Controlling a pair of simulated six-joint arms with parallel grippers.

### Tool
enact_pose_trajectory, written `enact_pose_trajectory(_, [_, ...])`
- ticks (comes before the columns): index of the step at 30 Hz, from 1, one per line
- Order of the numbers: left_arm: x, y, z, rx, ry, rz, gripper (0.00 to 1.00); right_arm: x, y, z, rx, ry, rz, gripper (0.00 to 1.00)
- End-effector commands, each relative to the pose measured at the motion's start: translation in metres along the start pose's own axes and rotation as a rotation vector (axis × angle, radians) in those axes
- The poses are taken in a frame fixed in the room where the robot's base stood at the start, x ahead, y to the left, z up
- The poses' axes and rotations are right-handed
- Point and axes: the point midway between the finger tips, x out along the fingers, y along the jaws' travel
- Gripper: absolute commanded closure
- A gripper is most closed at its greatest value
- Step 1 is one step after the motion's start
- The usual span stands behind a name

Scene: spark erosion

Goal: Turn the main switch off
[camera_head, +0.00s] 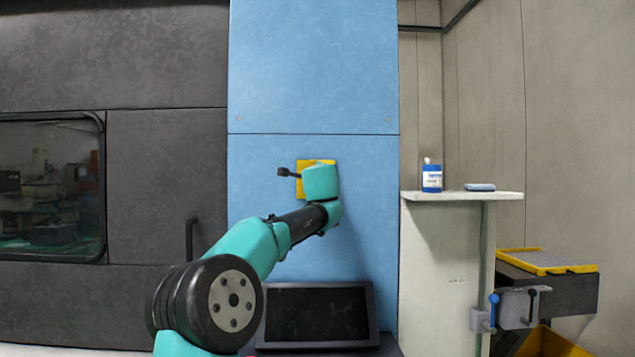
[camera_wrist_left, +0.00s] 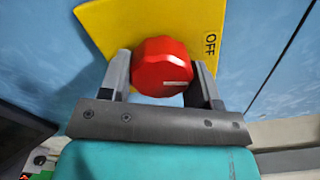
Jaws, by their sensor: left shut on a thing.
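The main switch has a red faceted knob (camera_wrist_left: 160,62) on a yellow plate (camera_wrist_left: 105,22), on the blue cabinet front. A short pale line marks the knob's face, low and to the right in the left wrist view. An OFF label (camera_wrist_left: 210,44) is on the plate, right of the knob. My left gripper (camera_wrist_left: 160,80) is shut on the knob, one finger on each side. In the head view the yellow plate (camera_head: 302,186) shows around my left wrist, which hides the knob and the fingers. My right gripper is in neither view.
A dark screen (camera_head: 318,314) stands below the switch. A grey-white shelf (camera_head: 462,196) to the right holds a blue-and-white tub (camera_head: 432,178) and a small blue flat item (camera_head: 480,187). A dark machine panel with a window (camera_head: 50,187) and a door handle (camera_head: 190,240) is at left.

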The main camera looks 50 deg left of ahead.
Motion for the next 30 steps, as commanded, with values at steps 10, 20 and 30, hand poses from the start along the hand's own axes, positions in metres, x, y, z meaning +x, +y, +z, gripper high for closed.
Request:
enact_pose_trajectory(10, [-0.0001,-0.0014,0.0007,-0.217,-0.001,-0.001,0.67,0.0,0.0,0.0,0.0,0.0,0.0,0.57])
enact_pose_trajectory(20, [-0.0002,-0.0017,0.0009,-0.275,-0.001,-0.001,0.67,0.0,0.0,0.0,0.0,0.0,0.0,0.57])
enact_pose_trajectory(30, [-0.0002,-0.0017,0.0009,-0.275,-0.001,-0.002,0.38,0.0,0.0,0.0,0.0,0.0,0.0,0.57])
